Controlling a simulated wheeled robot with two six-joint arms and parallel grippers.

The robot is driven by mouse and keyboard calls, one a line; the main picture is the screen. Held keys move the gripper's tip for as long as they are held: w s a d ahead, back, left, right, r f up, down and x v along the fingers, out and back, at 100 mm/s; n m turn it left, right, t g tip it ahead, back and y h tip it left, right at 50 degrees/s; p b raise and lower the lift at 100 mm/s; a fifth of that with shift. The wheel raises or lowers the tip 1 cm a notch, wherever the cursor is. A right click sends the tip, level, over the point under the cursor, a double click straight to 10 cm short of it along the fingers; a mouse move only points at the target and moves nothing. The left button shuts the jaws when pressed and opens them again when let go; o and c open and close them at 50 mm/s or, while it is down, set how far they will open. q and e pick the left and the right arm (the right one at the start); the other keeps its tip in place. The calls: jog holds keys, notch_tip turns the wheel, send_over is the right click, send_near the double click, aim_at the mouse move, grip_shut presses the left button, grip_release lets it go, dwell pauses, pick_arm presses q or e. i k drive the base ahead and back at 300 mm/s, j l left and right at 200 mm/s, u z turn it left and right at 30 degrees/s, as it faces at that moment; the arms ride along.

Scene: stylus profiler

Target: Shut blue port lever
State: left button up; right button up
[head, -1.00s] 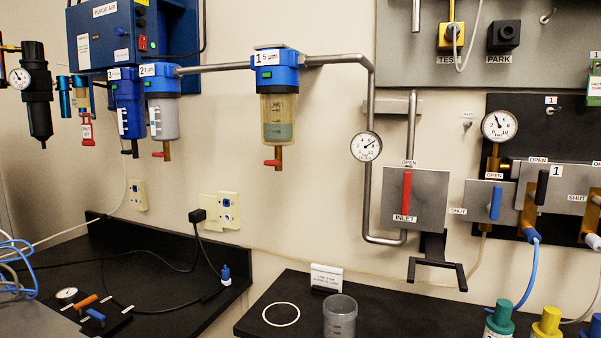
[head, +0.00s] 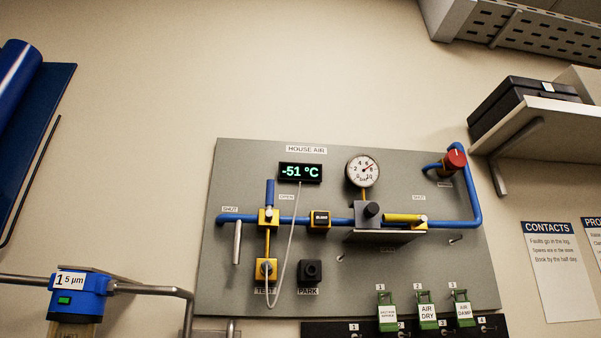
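A blue lever (head: 270,193) stands upright on a yellow valve body (head: 268,219) on the grey house air panel (head: 350,290). It points up beside an "OPEN" label (head: 287,197). A "SHUT" label (head: 230,209) is to its left. From this valve a yellow stem runs down to the yellow "TEST" block (head: 266,270), where a pale hose is plugged in. The other blue lever, on the lower numbered valve board, shows only in the earlier view; now just that board's top edge (head: 365,328) is in view. Neither gripper is in view.
The panel also has a display (head: 300,172) reading -51 °C, a gauge (head: 363,171), a yellow lever (head: 402,218) lying level and a red knob (head: 455,161). Green tags (head: 427,311) hang below. A shelf (head: 550,125) juts out at the right.

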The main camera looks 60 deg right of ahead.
aim_at(269, 192)
jog(key=z, duration=1.6)
jog(key=l+u, duration=0.1)
jog(key=u, duration=0.15)
